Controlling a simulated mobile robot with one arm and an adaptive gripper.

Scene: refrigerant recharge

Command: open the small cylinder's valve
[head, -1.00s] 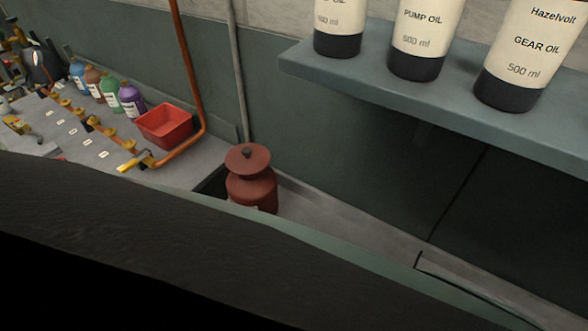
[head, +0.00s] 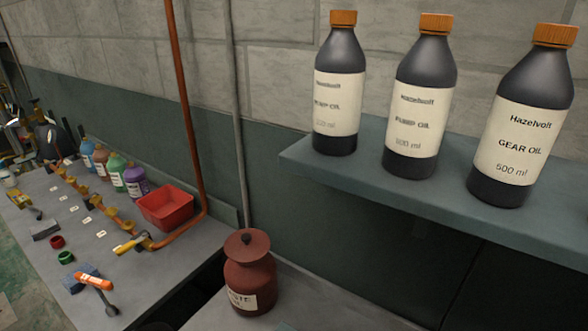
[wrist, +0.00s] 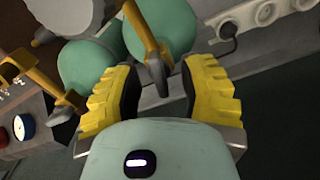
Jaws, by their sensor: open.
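In the wrist view, my gripper (wrist: 158,88) is open, its two yellow ribbed fingers apart. A brass-coloured lever (wrist: 143,35) with a dark lower end lies just beyond the fingers and shows in the gap between them. It overlaps a teal rounded body (wrist: 175,28), and a second teal body (wrist: 88,58) lies to its left. These look like cylinders, but I cannot tell which is the small one or whether the lever is its valve. Nothing is visibly held. Neither my gripper nor a teal cylinder shows in the head view.
Yellow valve fittings (head: 125,222) line the copper pipe (head: 186,140) along the bench. A red tray (head: 165,206), coloured bottles (head: 134,184) and a lidded brown pot (head: 250,275) stand near. Dark oil bottles (head: 420,95) occupy the shelf (head: 380,195). In the wrist view, a brass fitting (wrist: 38,80) lies left.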

